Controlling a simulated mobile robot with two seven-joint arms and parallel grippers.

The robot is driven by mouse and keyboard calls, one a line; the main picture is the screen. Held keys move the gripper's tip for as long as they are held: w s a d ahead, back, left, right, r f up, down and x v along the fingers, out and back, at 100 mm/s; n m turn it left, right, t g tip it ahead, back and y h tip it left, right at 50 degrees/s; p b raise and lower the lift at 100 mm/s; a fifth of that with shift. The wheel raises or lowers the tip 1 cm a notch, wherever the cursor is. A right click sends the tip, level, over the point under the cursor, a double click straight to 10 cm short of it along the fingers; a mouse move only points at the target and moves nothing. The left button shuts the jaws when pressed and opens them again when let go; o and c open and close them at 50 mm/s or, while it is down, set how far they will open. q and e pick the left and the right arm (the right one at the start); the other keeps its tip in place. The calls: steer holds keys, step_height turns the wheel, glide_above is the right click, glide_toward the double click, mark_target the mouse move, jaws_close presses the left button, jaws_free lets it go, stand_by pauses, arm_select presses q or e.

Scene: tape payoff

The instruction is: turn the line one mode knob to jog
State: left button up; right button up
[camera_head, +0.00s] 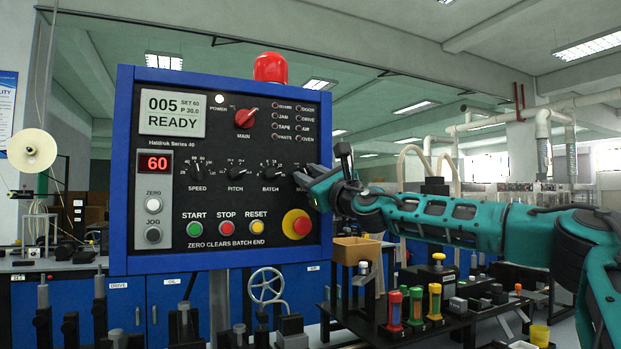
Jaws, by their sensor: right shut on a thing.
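The blue-framed control panel (222,255) faces me, its display reading READY. A row of black knobs crosses it: the speed knob (198,172), the pitch knob (236,173) and the batch knob (270,173). My right gripper (308,181) comes in from the right and is shut at the row's right end, on the knob to the right of batch. I take this as the mode knob; the gripper hides nearly all of it, with its label and pointer. A separate black JOG button (153,235) sits at lower left. My left gripper is not in view.
A red and yellow stop button (297,224) sits just below my right gripper. A red main switch (246,118) is higher up. Below the arm, a dark bench holds red, green and yellow handles (415,304). A handwheel (266,286) stands under the panel.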

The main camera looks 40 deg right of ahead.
steer(key=m+h+b, duration=0.1)
steer(key=m+h, duration=0.1)
steer(key=m, duration=0.1)
steer(key=shift+a+f+m, duration=0.1)
steer(key=shift+m, duration=0.3)
steer(key=m+h, duration=0.2)
steer(key=m, duration=0.2)
steer(key=m+g+h, duration=0.1)
steer(key=m+h, duration=0.1)
steer(key=m, duration=0.2)
steer(key=shift+m+g+h, duration=0.45)
steer(key=shift+m+h, duration=0.05)
steer(key=shift+m, duration=0.7)
steer(key=shift+m+g+h, duration=0.45)
steer(key=shift+m+h, duration=0.05)
steer(key=shift+m, duration=0.7)
steer(key=o, duration=0.7)
steer(key=shift+a, duration=0.1)
